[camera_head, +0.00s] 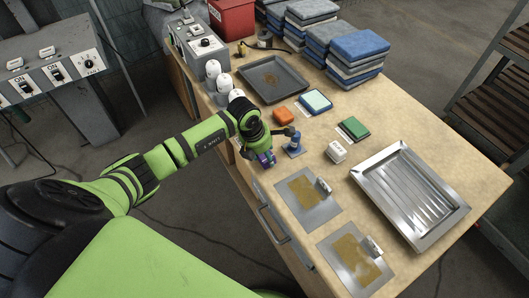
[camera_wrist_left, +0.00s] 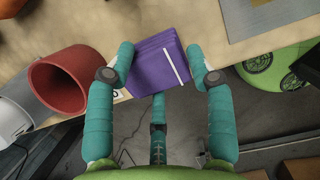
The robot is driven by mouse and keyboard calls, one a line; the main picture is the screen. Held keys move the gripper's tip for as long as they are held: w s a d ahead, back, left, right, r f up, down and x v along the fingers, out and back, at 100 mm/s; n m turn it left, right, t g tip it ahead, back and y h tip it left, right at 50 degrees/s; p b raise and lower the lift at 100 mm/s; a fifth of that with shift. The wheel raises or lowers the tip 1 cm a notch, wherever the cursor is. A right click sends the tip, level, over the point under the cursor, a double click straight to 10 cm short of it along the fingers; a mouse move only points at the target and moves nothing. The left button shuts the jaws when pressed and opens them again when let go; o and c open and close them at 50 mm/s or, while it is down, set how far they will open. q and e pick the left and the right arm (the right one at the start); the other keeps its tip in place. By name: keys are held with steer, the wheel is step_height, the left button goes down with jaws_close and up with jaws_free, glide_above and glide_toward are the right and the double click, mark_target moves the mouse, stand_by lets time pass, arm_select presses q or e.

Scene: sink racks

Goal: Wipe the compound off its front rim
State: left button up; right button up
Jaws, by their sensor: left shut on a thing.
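My left gripper (camera_head: 262,152) is at the bench's left edge in the head view, shut on a purple block (camera_head: 265,159). In the left wrist view the purple block (camera_wrist_left: 155,65), with a pale stripe, sits between the teal fingers, over the bench edge. Two flat grey plates (camera_head: 321,213) (camera_head: 330,257) on the bench carry patches of golden-brown compound (camera_head: 301,190) (camera_head: 354,258). Each plate has a small upright metal piece on its right side. The gripper and block are left of and behind the nearer-to-back plate, apart from both. My right gripper is not in view.
A ribbed metal tray (camera_head: 459,211) lies at the right and a dark tray (camera_head: 300,88) at the back. A blue stand (camera_head: 294,146), an orange block (camera_head: 283,115), green pad (camera_head: 354,127) and white block (camera_head: 336,151) stand near. Folded cloth stacks (camera_head: 357,45) are behind.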

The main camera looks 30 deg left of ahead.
arm_select(q)
steer(key=shift+f+b, duration=0.5)
steer(key=shift+f, duration=0.15)
steer(key=o, duration=1.2)
steer(key=shift+r, duration=0.15)
steer(key=v, duration=1.2)
steer(key=shift+d, duration=0.1)
